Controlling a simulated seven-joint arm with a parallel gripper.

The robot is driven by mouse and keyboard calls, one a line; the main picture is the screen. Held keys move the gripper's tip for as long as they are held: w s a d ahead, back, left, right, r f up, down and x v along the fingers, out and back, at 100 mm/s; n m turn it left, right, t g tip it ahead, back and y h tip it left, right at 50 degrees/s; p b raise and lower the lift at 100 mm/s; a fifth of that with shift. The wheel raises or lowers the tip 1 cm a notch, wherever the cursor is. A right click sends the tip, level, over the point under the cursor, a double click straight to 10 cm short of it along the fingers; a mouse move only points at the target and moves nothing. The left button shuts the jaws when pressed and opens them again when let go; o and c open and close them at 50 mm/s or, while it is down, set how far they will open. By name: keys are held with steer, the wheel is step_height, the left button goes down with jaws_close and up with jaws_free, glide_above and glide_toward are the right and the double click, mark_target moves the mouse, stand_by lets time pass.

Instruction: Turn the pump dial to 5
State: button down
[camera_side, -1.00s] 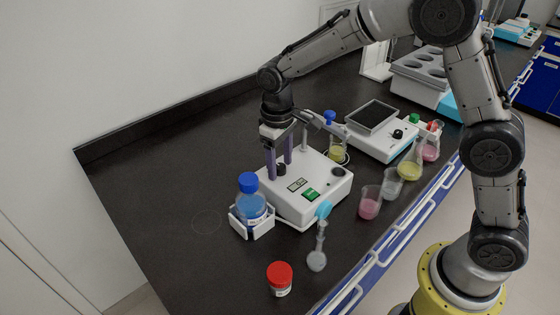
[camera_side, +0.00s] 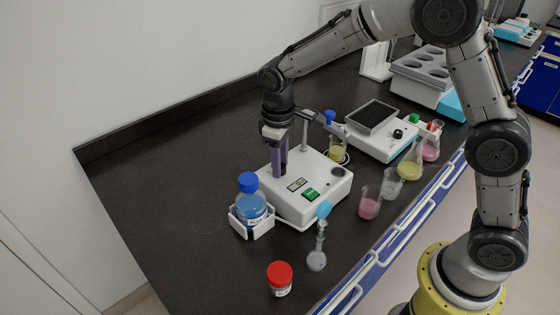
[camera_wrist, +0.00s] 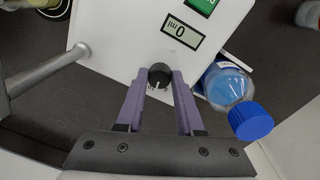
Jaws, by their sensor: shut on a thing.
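The pump (camera_side: 325,178) is a white box on the dark bench. It has a small display (camera_side: 297,184), a green button (camera_side: 311,195) and a black dial (camera_wrist: 160,76) on top. The display (camera_wrist: 181,37) seems to read 0 ml, upside down in the wrist view. My gripper (camera_side: 279,173) points down over the pump's top. Its purple fingers are shut on the dial, one on each side, in the wrist view. In the side view the fingers hide the dial.
A blue-capped bottle (camera_side: 250,202) in a white holder stands close beside the pump. A small flask (camera_side: 317,258) and a red-capped jar (camera_side: 280,278) are in front. Beakers (camera_side: 369,203) stand to the right. A metal post (camera_side: 304,132) rises behind the fingers. The bench at left is clear.

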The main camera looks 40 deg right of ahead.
steer(key=n, duration=0.6)
steer(key=shift+r+n, duration=0.1)
steer(key=shift+n, duration=0.3)
stand_by(0.4)
steer(key=c, duration=0.5)
jaws_free()
steer(key=shift+c, duration=0.2)
step_height(320, 180, up, 14)
steer(key=shift+s+a, duration=0.15)
steer(key=shift+s, duration=0.2)
